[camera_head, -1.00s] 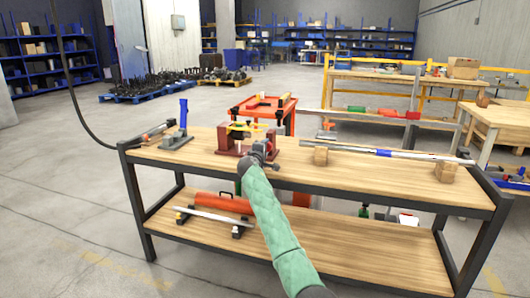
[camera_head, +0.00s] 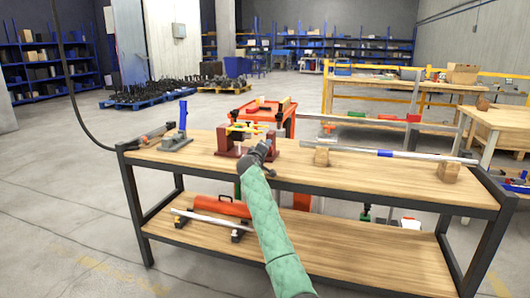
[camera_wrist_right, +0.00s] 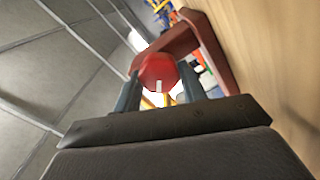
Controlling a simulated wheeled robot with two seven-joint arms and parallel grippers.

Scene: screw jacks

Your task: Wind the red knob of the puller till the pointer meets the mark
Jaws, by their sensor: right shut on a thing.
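The puller (camera_head: 229,142) stands on the bench top, a dark red frame with yellow parts across its top. In the right wrist view its dark red frame (camera_wrist_right: 205,48) rises behind the red knob (camera_wrist_right: 158,70), which has a short white line on its face. My right gripper (camera_wrist_right: 160,88) is shut on the knob, one finger on each side. In the head view my right gripper (camera_head: 262,150) is at the puller's near side, and it and the wrist hide the knob and part of the frame. The pointer and mark cannot be made out. My left gripper is not in view.
On the bench top (camera_head: 400,187), a blue-handled tool (camera_head: 178,135) stands left of the puller. A long metal bar (camera_head: 420,157) rests on wooden blocks to the right. A red cylinder (camera_head: 221,206) lies on the lower shelf. An orange cart (camera_head: 270,112) stands behind.

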